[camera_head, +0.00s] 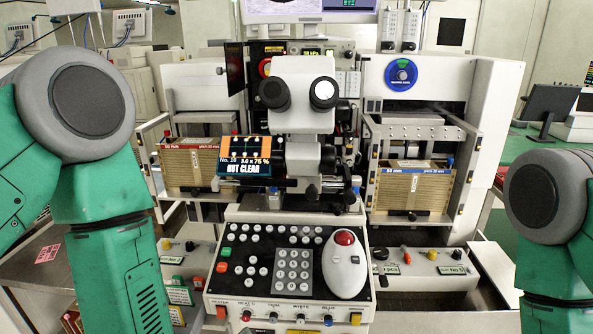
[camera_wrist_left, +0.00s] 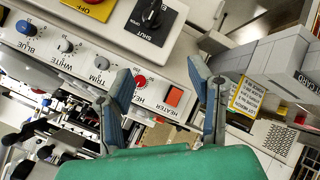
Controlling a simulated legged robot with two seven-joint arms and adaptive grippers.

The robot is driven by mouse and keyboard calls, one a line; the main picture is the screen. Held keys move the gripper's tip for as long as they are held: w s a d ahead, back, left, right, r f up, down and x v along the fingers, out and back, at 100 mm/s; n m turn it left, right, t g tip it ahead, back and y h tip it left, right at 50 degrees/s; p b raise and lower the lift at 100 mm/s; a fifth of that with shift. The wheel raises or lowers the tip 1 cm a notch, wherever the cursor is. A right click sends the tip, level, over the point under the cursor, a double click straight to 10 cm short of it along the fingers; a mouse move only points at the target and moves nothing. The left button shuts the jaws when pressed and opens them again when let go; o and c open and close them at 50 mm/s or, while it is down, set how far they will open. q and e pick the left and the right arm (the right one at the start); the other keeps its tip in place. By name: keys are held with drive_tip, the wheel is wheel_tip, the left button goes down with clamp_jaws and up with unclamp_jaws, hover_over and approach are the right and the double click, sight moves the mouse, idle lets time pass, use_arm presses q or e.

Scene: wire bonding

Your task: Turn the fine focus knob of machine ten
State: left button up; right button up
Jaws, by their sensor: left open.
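Machine ten (camera_head: 302,95) stands in the middle of the head view, with a white microscope head and two dark eyepieces; its screen (camera_head: 246,158) reads "No. 10" and "HOT CLEAR". Dark round knobs (camera_head: 343,111) show at the right of the microscope, with more lower down; I cannot tell which is the fine focus knob. My left gripper (camera_wrist_left: 158,75) is open and empty in the left wrist view, its fingers over the panel edge with the heater switch (camera_wrist_left: 174,95) and small knobs. In the head view only my arms show; my right gripper is out of view.
The sloped control panel (camera_head: 225,243) with buttons and a white trackball unit (camera_head: 344,266) juts out below the microscope. Magazine racks (camera_head: 190,166) and (camera_head: 413,188) stand at both sides. A yellow plate (camera_wrist_left: 97,8) and black switch (camera_wrist_left: 151,14) show in the wrist view.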

use_arm(q)
drive_tip(key=w+d+r+n+t+b, duration=0.1)
drive_tip(key=w+d+r+n+t, duration=0.2)
drive_tip(key=r, duration=0.4)
drive_tip(key=w+d+r+n+t, duration=0.2)
drive_tip(key=r+n+t, duration=0.1)
drive_tip(key=r, duration=0.4)
drive_tip(key=n+t+y, duration=0.2)
drive_tip(key=n+t, duration=0.2)
drive_tip(key=n, duration=0.1)
approach(275, 165)
drive_tip(key=x, duration=1.1)
drive_tip(key=shift+p, duration=0.3)
drive_tip(key=shift+w+d+r, duration=0.15)
drive_tip(key=shift+w+d, duration=0.1)
drive_tip(key=shift+w, duration=0.1)
drive_tip(key=shift+d, duration=0.25)
drive_tip(key=shift+a, duration=0.2)
clamp_jaws()
